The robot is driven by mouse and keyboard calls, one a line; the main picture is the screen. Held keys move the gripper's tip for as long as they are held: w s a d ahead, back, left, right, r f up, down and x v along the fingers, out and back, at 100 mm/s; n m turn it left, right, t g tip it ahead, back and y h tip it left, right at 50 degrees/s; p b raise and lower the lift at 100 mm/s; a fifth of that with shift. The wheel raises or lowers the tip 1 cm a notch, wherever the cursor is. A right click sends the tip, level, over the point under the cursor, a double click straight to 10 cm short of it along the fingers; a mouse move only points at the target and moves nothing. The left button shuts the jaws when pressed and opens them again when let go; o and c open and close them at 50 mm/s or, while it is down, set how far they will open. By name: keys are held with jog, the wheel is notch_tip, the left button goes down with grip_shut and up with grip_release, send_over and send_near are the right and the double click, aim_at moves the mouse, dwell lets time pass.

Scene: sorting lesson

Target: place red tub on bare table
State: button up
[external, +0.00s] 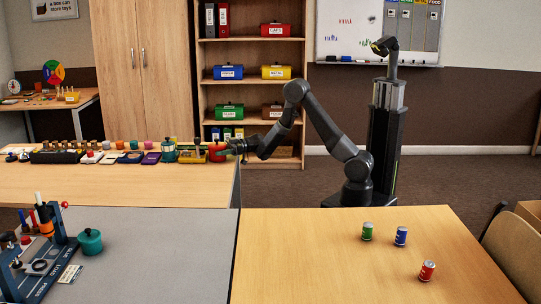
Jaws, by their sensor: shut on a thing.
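The red tub (217,154) is at the right end of the row of things on the left wooden table (120,187). My gripper (229,149) reaches in from the right and is shut on the tub. The tub is small in the view, and I cannot tell whether it touches the tabletop or hangs just above it. The front right wooden table (320,262) has a wide bare area on its left and front parts.
A chair (510,250) is at the right edge.

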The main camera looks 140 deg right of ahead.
jog(key=shift+r, duration=0.1)
jog(key=o, duration=2.1)
jog(key=shift+f, duration=0.2)
jog(key=shift+c, duration=0.2)
jog(key=p+v, duration=0.1)
jog(key=v, duration=1.2)
jog(key=shift+d+r, duration=0.2)
jog(key=shift+o, duration=0.4)
jog(key=shift+s+a, duration=0.2)
jog(key=shift+s, duration=0.25)
